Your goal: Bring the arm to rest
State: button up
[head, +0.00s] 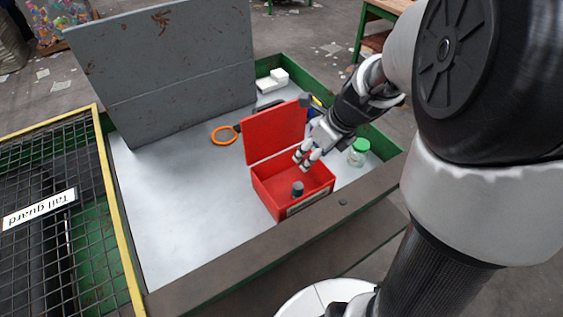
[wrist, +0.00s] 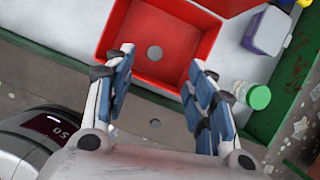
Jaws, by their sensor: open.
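My gripper (head: 308,158) hangs over the right part of an open red box (head: 265,202), its fingers apart with nothing between them. In the wrist view my gripper (wrist: 160,95) shows two spread fingers at the box's near edge. The red box (wrist: 111,38) holds one small grey cylinder (head: 297,188) on its floor; its round grey top also shows in the wrist view (wrist: 154,53). The box's lid (head: 274,132) stands up at the back. My arm reaches in from the right in the head view.
A jar with a green lid (head: 359,151) stands right of the box. An orange ring (head: 224,135) and white blocks (head: 272,80) lie behind. A grey panel (head: 170,70) stands at the back left. A mesh guard (head: 60,190) is at left. The table's left part (head: 170,210) is clear.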

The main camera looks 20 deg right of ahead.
jog(key=s+a+r+n, duration=0.7)
jog(key=s+a+n, duration=0.1)
jog(key=n, duration=0.6)
jog(key=s+a+r+n+h, duration=0.1)
jog(key=s+a+r+n, duration=0.2)
jog(key=s+n, duration=0.8)
jog(key=shift+n+t+h, duration=0.3)
jog(key=shift+n+h, duration=0.1)
jog(key=shift+n, duration=2.8)
jog(key=shift+a+r, duration=0.1)
jog(key=shift+c, duration=0.2)
